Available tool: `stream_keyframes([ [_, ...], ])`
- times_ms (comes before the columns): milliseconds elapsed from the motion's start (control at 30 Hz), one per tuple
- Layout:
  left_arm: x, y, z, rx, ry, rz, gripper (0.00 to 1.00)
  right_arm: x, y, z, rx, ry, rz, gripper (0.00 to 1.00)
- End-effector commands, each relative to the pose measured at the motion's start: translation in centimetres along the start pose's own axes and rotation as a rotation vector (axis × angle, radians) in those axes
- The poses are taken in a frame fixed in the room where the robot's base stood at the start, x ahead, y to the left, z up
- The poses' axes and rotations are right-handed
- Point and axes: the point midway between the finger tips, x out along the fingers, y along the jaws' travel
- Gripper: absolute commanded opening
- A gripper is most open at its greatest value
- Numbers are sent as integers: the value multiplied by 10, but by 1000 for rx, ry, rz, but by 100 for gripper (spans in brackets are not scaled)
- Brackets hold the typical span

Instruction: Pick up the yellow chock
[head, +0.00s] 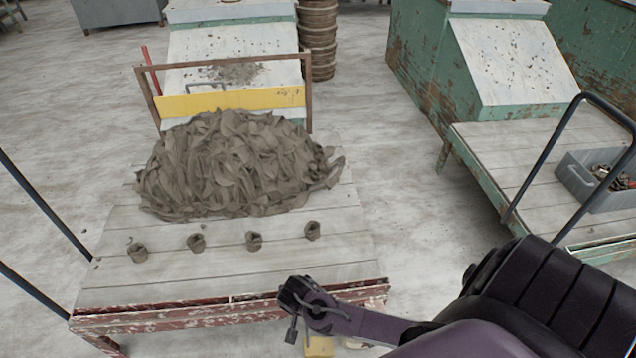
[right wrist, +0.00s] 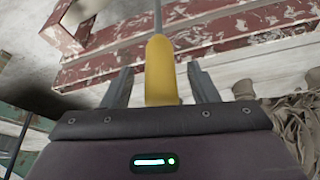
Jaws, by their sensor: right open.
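The yellow chock (head: 320,347) shows in the head view at the bottom edge, just below the front edge of the cart and partly hidden by my right arm. In the right wrist view the yellow chock (right wrist: 161,72) stands between the two fingers, with a thin grey rod rising from its top end. My right gripper (head: 303,330) is open in front of the cart. In the right wrist view the open right gripper (right wrist: 159,78) has a finger on each side of the chock, with a visible gap on both sides. My left gripper is not in view.
A yellow board (head: 232,103) stands behind the heap. A second cart (head: 500,160) with a grey bin (head: 577,182) is at right. Floor between the carts is clear.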

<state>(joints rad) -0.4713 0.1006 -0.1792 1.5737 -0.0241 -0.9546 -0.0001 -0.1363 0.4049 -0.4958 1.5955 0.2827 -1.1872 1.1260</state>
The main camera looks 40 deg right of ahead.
Motion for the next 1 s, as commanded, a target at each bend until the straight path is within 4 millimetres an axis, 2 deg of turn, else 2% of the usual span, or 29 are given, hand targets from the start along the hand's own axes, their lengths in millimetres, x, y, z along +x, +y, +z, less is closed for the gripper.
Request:
stream_keyframes([
  [100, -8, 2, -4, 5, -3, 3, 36, 13, -1, 1, 1, -1, -1, 54],
  [400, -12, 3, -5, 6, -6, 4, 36, 15, -1, 1, -1, -1, -2, 52],
  [800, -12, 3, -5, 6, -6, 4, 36, 15, 0, 1, -1, -1, -2, 0],
  [1000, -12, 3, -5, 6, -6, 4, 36, 15, 0, 1, -1, -1, -2, 0],
])
